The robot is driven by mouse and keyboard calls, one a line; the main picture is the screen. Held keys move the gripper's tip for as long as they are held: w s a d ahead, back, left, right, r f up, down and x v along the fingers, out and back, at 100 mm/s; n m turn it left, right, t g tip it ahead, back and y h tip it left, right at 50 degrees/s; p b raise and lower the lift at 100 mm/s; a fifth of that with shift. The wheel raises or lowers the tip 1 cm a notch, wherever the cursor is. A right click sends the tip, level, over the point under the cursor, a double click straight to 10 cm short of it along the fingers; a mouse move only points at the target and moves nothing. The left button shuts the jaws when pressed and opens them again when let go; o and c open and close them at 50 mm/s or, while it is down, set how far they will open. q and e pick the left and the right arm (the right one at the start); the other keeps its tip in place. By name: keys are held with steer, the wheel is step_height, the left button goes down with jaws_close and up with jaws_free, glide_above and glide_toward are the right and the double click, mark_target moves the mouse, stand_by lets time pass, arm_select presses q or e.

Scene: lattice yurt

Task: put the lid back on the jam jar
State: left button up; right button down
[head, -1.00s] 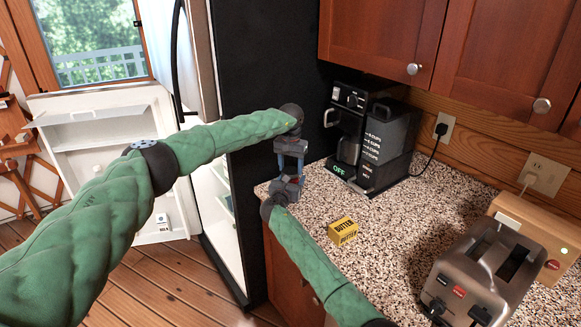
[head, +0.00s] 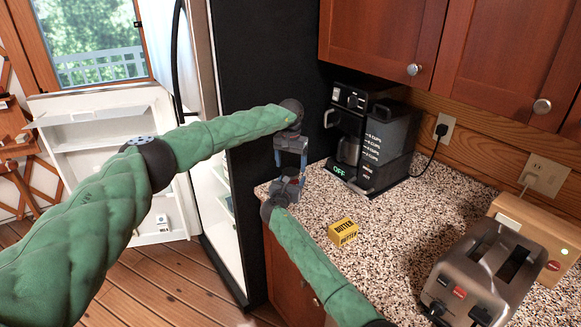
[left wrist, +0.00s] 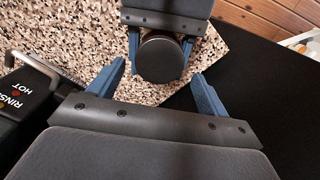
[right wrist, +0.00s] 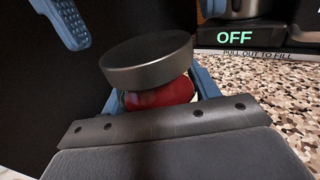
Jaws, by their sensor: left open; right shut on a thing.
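My right gripper (head: 287,184) is shut on the jam jar (right wrist: 160,95), whose red contents show between the fingers in the right wrist view. The dark grey round lid (right wrist: 148,60) sits on top of the jar. I cannot tell whether it is fully seated. From above, the lid also shows in the left wrist view (left wrist: 160,58) between the right gripper's blue fingers. My left gripper (head: 290,165) is open, just above the lid, its fingers spread apart and clear of it. In the head view the grippers mostly hide the jar.
Below and right is the speckled counter (head: 400,215), with a yellow butter box (head: 343,231), a coffee maker (head: 372,140) behind and a toaster (head: 484,270) at right. The open black fridge (head: 262,80) stands close at left. The counter's middle is clear.

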arm_select(q)
steer(key=shift+r, duration=1.4)
steer(key=shift+f, duration=0.1)
steer(key=shift+c, duration=0.2)
